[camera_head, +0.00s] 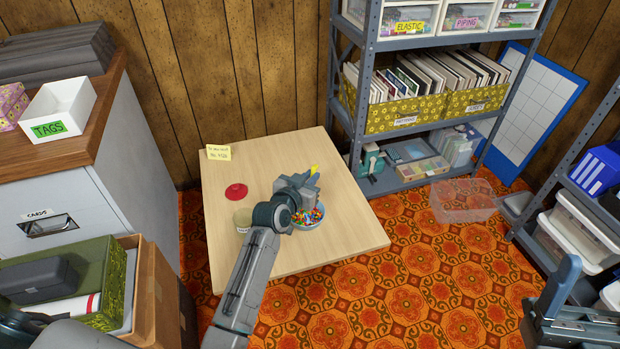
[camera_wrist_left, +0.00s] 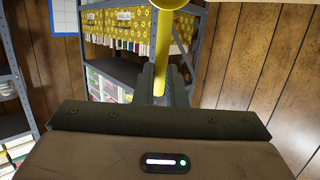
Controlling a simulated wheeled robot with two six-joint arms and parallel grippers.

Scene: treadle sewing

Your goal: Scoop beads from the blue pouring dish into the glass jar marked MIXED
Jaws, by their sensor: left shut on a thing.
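My left gripper (camera_head: 308,184) is shut on a yellow scoop (camera_head: 314,169), held above the far side of the dish. The scoop's yellow handle (camera_wrist_left: 165,40) rises between the fingers in the left wrist view; its bowl is not clearly visible. The blue pouring dish (camera_head: 322,227) stands on the light wooden table and holds multicoloured beads (camera_head: 309,217); my gripper and wrist hide part of it. A jar (camera_head: 242,217) with a small label stands left of the dish, partly behind my arm; its label is too small to read. My right gripper (camera_head: 556,300) is at the lower right, its jaw state unclear.
A yellow note (camera_head: 218,152) is at the far left corner. Grey shelving (camera_head: 366,90) stands behind at right, and a cabinet (camera_head: 155,170) at left. The table's front right is clear.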

